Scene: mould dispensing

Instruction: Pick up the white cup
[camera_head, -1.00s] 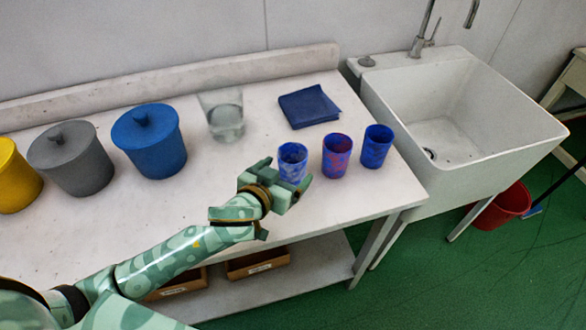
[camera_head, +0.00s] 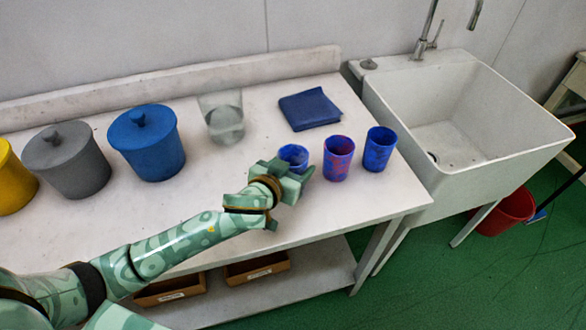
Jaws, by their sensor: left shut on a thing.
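The cup at the left of a row of three is blue with whitish patches (camera_head: 293,154); its upper part shows and its lower part is hidden behind my left gripper. My left gripper (camera_head: 288,171) is shut on this cup from the near side. The cup looks upright, and I cannot tell whether it still touches the table. To its right stand a blue cup with red patches (camera_head: 338,158) and a plain-looking blue cup (camera_head: 379,149), both apart from the gripper. My right gripper is not in view.
The white table (camera_head: 215,180) also holds a clear beaker (camera_head: 222,118), a folded dark blue cloth (camera_head: 310,108), and blue (camera_head: 148,147), grey (camera_head: 70,163) and yellow (camera_head: 12,183) lidded pots. A sink (camera_head: 470,150) adjoins at right. Cardboard boxes (camera_head: 257,268) sit on the lower shelf.

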